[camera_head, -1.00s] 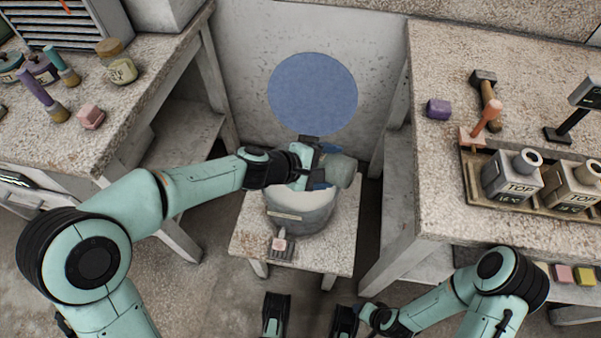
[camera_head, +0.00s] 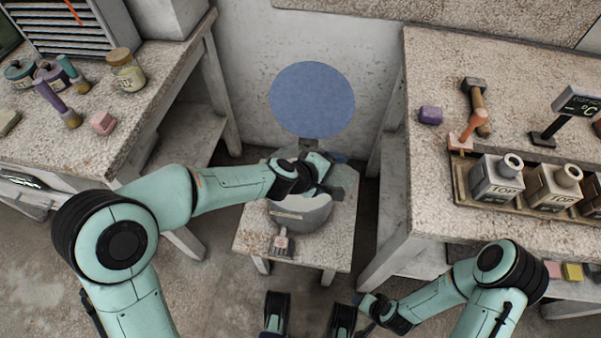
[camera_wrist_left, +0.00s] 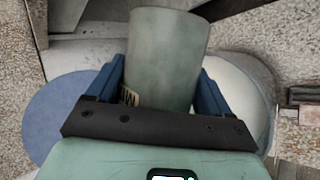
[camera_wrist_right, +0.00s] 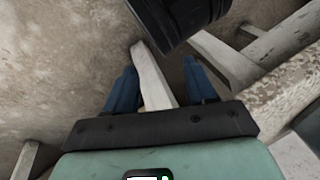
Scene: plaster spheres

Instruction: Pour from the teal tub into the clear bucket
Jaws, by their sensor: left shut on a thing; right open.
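My left gripper (camera_wrist_left: 160,85) is shut on the teal tub (camera_wrist_left: 168,50), a plain grey-green cylinder with a small label, which fills the middle of the left wrist view. In the head view my left gripper (camera_head: 318,172) is over the back of the clear bucket, and its wrist and hand largely hide the tub. The clear bucket (camera_head: 305,217) stands on the low stand with pale contents. It also shows behind the tub in the left wrist view (camera_wrist_left: 238,95). The tub's mouth and any flow cannot be made out. My right gripper (camera_wrist_right: 160,82) is open and empty, low in front.
The low stand (camera_head: 327,248) also bears a small brush (camera_head: 282,242) in front of the bucket. Benches with jars at left and grey bottles (camera_head: 497,178) at right flank it. A blue disc (camera_head: 312,98) is on the wall behind.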

